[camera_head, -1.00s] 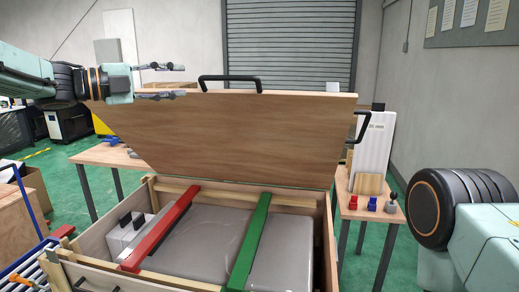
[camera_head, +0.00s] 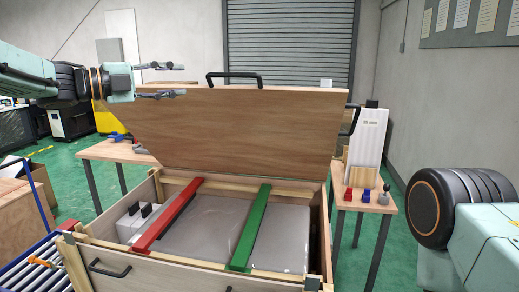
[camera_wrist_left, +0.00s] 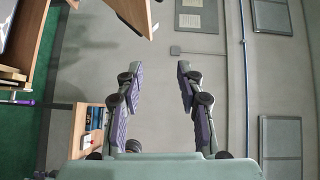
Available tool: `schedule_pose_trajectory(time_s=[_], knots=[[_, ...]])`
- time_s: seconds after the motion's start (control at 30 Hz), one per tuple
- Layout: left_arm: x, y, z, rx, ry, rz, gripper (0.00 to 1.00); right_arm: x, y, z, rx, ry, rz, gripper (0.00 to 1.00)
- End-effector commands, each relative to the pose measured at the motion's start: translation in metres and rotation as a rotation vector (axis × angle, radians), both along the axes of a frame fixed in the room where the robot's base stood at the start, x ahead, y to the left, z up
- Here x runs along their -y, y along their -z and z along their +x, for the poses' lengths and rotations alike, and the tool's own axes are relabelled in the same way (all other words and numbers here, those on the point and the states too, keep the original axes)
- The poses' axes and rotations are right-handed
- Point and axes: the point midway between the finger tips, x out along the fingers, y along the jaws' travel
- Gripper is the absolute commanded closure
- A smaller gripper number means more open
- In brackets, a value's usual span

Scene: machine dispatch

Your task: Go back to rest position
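My left gripper (camera_head: 175,80) is at the upper left of the head view, level and pointing right, beside the raised lid. Its two fingers are spread apart with nothing between them, and the left wrist view shows the same open fingers (camera_wrist_left: 158,90). The wooden lid (camera_head: 250,130) stands open behind the crate, with a black handle on its top edge. The wooden crate (camera_head: 150,272) is open in front of me. A red bar (camera_head: 168,215) and a green bar (camera_head: 250,228) lie across it, over grey wrapped contents. Only a right arm link shows; my right gripper is outside the view.
A side table (camera_head: 366,200) behind the crate on the right holds small red and blue pieces and a white board (camera_head: 367,136). Another table (camera_head: 120,150) stands behind the lid on the left. A roller conveyor (camera_head: 35,265) is at the lower left. A roller shutter (camera_head: 290,45) is at the back.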

Motion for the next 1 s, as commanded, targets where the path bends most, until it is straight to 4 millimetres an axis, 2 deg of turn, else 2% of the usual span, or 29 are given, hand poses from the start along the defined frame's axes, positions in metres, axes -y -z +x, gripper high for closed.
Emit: schedule_pose_trajectory(time_s=[0.07,0.27,0.37,0.43,0.57,0.73,0.87,1.0], knots=[[-0.003,-0.003,0.007,-0.031,-0.039,-0.069,0.63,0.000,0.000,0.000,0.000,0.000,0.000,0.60],[-0.006,0.010,0.016,-0.151,-0.121,-0.249,0.63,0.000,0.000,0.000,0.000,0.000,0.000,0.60],[-0.005,0.032,0.020,-0.241,-0.170,-0.348,0.63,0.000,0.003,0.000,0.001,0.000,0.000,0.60],[-0.005,0.059,0.022,-0.324,-0.215,-0.427,0.63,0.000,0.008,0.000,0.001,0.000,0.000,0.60],[-0.004,0.139,0.021,-0.522,-0.329,-0.580,0.63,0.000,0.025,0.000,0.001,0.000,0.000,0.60],[-0.006,0.251,0.004,-0.769,-0.495,-0.730,0.63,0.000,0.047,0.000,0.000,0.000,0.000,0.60],[-0.007,0.333,-0.020,-0.933,-0.626,-0.809,0.63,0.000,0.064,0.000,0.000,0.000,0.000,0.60],[-0.009,0.417,-0.056,-1.094,-0.775,-0.869,0.63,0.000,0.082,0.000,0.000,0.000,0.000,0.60]])
